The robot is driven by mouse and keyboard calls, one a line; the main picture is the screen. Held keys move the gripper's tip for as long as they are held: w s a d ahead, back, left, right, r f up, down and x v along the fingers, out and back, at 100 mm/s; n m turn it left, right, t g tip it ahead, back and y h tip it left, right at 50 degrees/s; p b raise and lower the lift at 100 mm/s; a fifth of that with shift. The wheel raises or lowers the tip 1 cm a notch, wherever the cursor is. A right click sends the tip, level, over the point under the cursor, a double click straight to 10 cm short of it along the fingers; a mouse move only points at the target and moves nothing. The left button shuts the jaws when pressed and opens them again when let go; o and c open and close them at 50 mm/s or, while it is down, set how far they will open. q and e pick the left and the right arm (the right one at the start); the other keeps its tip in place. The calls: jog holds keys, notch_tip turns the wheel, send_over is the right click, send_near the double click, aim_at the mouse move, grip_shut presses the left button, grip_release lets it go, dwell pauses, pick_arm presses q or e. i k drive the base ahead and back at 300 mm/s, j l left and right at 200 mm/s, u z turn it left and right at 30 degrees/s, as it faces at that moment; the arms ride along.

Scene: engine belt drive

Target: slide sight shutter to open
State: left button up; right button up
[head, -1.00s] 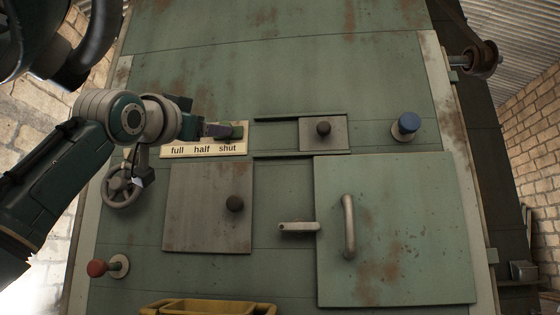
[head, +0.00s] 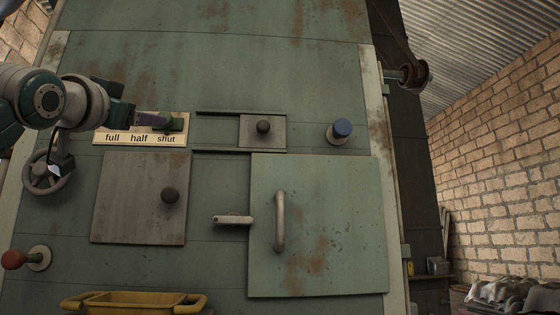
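The sight shutter looks to be the small grey plate (head: 247,138) with a black knob (head: 264,127) in the head view. It sits at the right end of two dark horizontal rails (head: 222,151), and the panel between the rails is bare to its left. My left gripper (head: 160,119) is left of the shutter, in front of the "full half shut" label plate (head: 140,138). My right gripper is out of view.
A larger grey plate with a black knob (head: 170,195) is below left. A green door (head: 330,240) with a handle (head: 280,222) is below right. A blue knob (head: 341,130), red knob (head: 14,259), handwheel (head: 48,176) and yellow tray (head: 132,303) surround these.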

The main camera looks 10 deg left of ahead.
aim_at(256, 131)
jog(key=i+l, duration=0.1)
jog(key=l, duration=0.6)
jog(key=i+l, duration=0.35)
jog(key=i, duration=0.05)
